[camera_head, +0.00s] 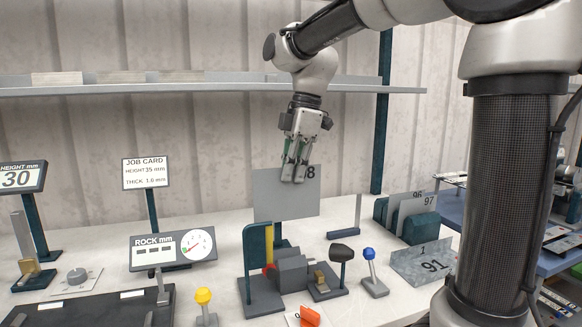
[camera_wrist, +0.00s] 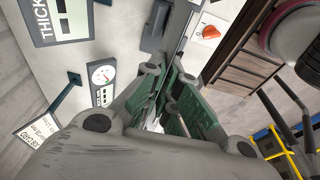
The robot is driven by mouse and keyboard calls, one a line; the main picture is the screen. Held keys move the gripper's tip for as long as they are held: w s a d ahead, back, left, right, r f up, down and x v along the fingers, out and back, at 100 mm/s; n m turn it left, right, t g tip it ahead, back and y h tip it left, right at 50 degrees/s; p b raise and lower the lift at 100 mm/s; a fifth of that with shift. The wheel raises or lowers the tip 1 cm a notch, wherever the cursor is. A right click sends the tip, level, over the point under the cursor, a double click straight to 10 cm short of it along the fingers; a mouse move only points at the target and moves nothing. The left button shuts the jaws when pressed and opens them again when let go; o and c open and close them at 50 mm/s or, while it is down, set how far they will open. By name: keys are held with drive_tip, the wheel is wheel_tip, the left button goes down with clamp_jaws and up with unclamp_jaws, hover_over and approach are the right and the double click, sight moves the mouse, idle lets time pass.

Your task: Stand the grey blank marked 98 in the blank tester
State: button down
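The grey blank (camera_head: 275,198) hangs upright from my gripper (camera_head: 295,170). Its visible digit is 8; a finger covers the marking beside it. My gripper points down, its fingers closed over the blank's top edge. In the wrist view, the green-padded fingers (camera_wrist: 170,95) stand close together around a thin edge. A device with a dark teal upright and grey blocks (camera_head: 290,272), which looks like the blank tester, stands below the blank. I cannot tell whether the blank's lower edge touches it. A ROCK mm display (camera_head: 172,248) with a dial and blank digit boxes stands to its left.
A teal rack (camera_head: 420,228) holds plates marked 96 and 97 at right. A grey plate marked 91 (camera_head: 422,265) is in front of it. A blue-knobbed lever (camera_head: 370,262), yellow-knobbed lever (camera_head: 204,302) and orange switch (camera_head: 310,316) are near the device. A shelf (camera_head: 200,88) runs behind.

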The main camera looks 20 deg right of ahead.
sight(304, 190)
wheel_tip(304, 190, down, 14)
drive_tip(key=shift+d, duration=0.15)
idle(0.6)
drive_tip(key=shift+f, duration=1.35)
idle(0.5)
drive_tip(key=c, duration=2.2)
unclamp_jaws()
drive_tip(key=o, duration=0.6)
drive_tip(key=shift+o, duration=0.2)
drive_tip(key=r, duration=0.4)
drive_tip(key=d+r, duration=0.1)
drive_tip(key=r, duration=0.2)
drive_tip(key=d+r, duration=0.1)
drive_tip(key=r, duration=0.3)
drive_tip(key=shift+d+r, duration=0.15)
drive_tip(key=shift+r, duration=0.2)
